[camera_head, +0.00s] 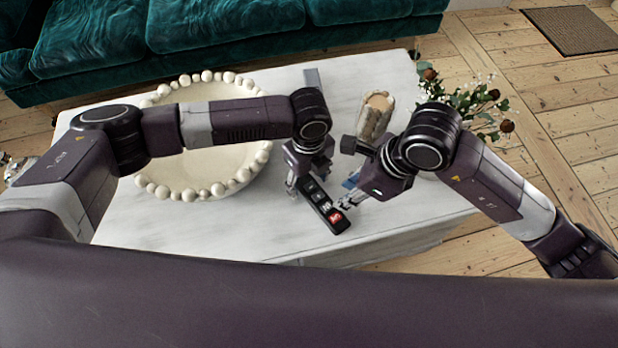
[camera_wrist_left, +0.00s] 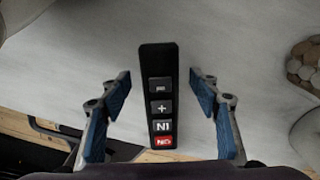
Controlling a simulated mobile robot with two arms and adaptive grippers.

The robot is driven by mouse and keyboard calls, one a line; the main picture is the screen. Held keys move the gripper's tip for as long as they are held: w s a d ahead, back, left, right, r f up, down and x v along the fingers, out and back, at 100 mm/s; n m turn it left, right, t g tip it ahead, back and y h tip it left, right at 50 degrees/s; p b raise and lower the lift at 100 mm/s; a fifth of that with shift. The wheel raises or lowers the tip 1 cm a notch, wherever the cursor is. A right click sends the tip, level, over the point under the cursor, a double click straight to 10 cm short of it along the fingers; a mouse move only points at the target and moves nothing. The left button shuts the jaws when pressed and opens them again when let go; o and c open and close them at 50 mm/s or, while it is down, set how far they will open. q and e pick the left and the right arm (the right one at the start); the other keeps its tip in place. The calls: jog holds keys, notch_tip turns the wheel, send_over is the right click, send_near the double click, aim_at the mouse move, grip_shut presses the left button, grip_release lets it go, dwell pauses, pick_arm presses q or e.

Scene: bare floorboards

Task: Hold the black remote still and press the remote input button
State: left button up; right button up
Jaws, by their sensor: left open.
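The black remote (camera_head: 318,198) lies on the white table, with a red button at its near end. In the left wrist view the remote (camera_wrist_left: 160,60) runs lengthwise between the fingers, with several buttons; the nearest one is red (camera_wrist_left: 162,142). My left gripper (camera_head: 308,178) is open over the remote's far part. In its wrist view the blue-padded fingers of my left gripper (camera_wrist_left: 160,84) stand on both sides with gaps to the remote. My right gripper (camera_head: 350,190) is just right of the remote, close to its near half; its finger opening is unclear.
The white table (camera_head: 240,235) has free room at front left. A large beaded bowl (camera_head: 160,188) stands left. A beige shoe-like object (camera_head: 375,112), a dark box (camera_head: 357,145) and flowers (camera_head: 470,100) are behind the right gripper. A green sofa (camera_head: 220,25) stands beyond.

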pick_arm(q)
jog(key=c, duration=1.3)
jog(key=shift+c, duration=0.3)
pick_arm(e)
grip_shut()
dwell(0.7)
